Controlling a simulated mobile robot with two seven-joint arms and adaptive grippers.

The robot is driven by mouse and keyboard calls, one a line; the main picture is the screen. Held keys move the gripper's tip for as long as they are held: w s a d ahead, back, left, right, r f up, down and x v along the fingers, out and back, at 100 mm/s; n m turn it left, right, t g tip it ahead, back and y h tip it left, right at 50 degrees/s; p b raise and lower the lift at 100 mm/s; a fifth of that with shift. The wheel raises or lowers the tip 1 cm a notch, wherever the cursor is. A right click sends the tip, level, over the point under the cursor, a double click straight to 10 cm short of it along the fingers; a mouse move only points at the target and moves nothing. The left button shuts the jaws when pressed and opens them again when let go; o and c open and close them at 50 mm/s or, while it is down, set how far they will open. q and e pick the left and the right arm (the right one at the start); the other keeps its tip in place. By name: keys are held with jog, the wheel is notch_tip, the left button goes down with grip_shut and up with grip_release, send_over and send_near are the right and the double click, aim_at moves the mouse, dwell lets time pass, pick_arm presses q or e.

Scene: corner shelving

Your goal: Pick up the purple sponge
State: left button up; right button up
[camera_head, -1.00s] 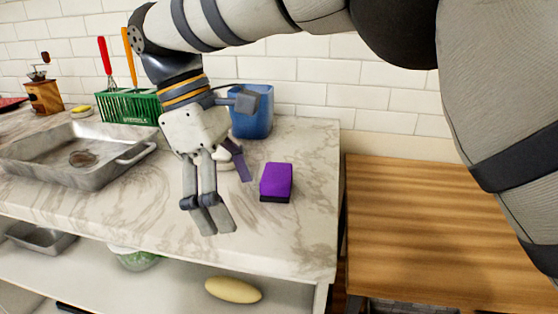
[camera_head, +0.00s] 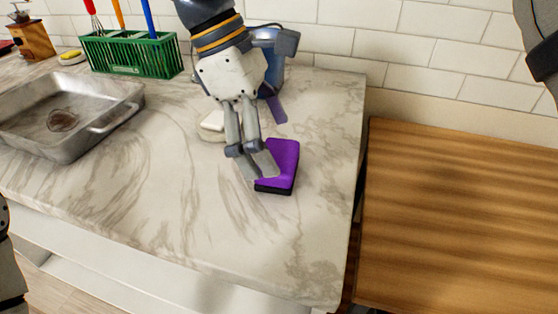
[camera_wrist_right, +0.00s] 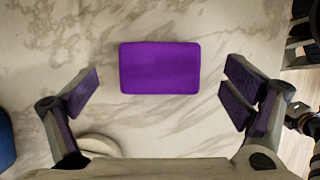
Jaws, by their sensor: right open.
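The purple sponge (camera_head: 282,163) with a dark underside lies on the marble counter near its right end. In the wrist view the sponge (camera_wrist_right: 160,67) lies flat, fully in sight, between and slightly beyond the spread fingers. My right gripper (camera_head: 270,138) is open and empty, pointing down over the counter. In the head view its near finger overlaps the sponge's left edge; I cannot tell whether they touch. The wrist view shows clear gaps between the sponge and both fingers. My left gripper is not in view.
A white object (camera_head: 211,124) lies behind my right gripper's fingers. A blue container (camera_head: 272,68) stands behind the wrist. A metal pan (camera_head: 100,125) and green rack (camera_head: 135,58) are on the left. A wooden surface (camera_head: 465,220) lies right of the counter. Counter in front is clear.

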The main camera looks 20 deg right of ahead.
aim_at(278, 154)
jog(key=shift+x, duration=1.5)
jog(key=c, duration=1)
jog(key=shift+c, duration=0.2)
